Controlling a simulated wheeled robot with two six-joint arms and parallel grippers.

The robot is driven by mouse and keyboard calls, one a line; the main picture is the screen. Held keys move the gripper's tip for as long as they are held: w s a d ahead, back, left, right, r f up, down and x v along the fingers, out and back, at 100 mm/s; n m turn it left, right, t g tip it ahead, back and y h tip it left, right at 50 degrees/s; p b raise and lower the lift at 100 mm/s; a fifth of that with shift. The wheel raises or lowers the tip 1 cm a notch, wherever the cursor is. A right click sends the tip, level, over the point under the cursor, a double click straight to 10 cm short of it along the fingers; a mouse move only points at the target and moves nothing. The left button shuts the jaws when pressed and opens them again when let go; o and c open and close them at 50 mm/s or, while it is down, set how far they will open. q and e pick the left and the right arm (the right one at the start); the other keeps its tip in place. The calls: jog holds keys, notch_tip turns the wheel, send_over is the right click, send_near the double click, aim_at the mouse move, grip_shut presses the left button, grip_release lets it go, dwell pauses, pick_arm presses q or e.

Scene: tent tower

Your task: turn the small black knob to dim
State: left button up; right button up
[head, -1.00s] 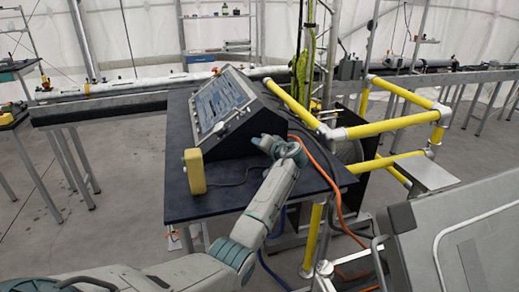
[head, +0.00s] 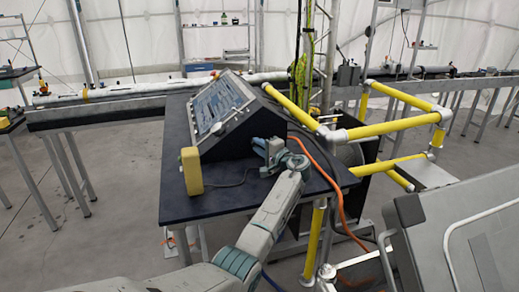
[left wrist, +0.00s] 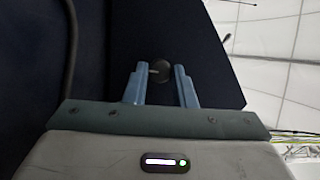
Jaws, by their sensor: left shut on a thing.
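The small black knob (left wrist: 160,72) shows in the left wrist view, round and dark with a pale mark on its left side. It sits on the dark side panel of the sloped console (head: 228,108), which stands on a dark table. My left gripper (left wrist: 159,76) has its two blue-grey fingers on either side of the knob and is shut on it. In the head view my left gripper (head: 266,150) is at the console's right side, low above the tabletop, and the knob is hidden there. My right gripper is in neither view.
A yellow box (head: 192,171) stands at the left front of the dark table (head: 215,205). An orange cable (head: 333,185) hangs over its right side. Yellow rails (head: 385,126) stand to the right, and a grey case (head: 465,235) fills the lower right.

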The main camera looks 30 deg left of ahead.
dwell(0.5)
pick_arm(q)
jog(key=o, duration=0.9)
jog(key=shift+o, duration=0.2)
